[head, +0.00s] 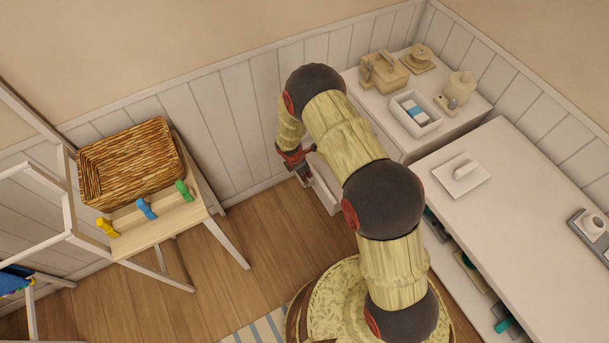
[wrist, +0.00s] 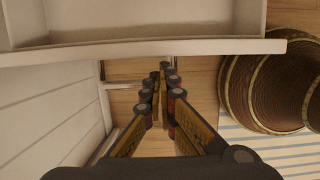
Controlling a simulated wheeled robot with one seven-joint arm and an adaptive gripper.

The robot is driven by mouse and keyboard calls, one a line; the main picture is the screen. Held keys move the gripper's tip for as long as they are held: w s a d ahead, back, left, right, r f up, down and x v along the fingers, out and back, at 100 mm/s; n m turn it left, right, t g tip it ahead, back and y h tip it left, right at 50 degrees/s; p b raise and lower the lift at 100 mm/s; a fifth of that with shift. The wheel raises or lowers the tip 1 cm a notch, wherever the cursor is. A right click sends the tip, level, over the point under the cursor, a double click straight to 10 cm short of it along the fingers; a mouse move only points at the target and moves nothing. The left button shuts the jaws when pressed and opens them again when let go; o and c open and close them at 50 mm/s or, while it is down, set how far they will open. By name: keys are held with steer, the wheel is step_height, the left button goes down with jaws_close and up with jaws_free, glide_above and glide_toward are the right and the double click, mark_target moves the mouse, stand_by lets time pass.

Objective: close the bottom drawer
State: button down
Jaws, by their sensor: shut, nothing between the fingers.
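A white drawer stands pulled out of the low white cabinet (head: 425,145); part of it (head: 325,188) shows in the head view behind my arm. In the wrist view its open box and front panel (wrist: 190,48) fill the top. A thin metal bar handle (wrist: 122,85) sits on the outer side of that panel. My gripper (head: 305,179) is in front of the drawer. In the wrist view my gripper (wrist: 163,80) is shut and empty, its tips close to the front panel and handle. I cannot tell whether they touch. Most of the cabinet front is hidden by my arm.
Wooden toys and a white bin (head: 415,113) sit on the cabinet. A white counter (head: 530,200) is at the right. The wooden floor (head: 255,235) between is clear.

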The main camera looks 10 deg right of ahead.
steer(key=w+d+p, duration=0.2)
steer(key=w+d, duration=0.1)
steer(key=d, duration=0.8)
steer(key=w+d+p, duration=0.1)
steer(key=w+d, duration=0.2)
steer(key=d, duration=0.9)
steer(key=shift+w+d+p, duration=0.15)
steer(key=shift+d+p, duration=0.05)
steer(key=shift+p, duration=0.2)
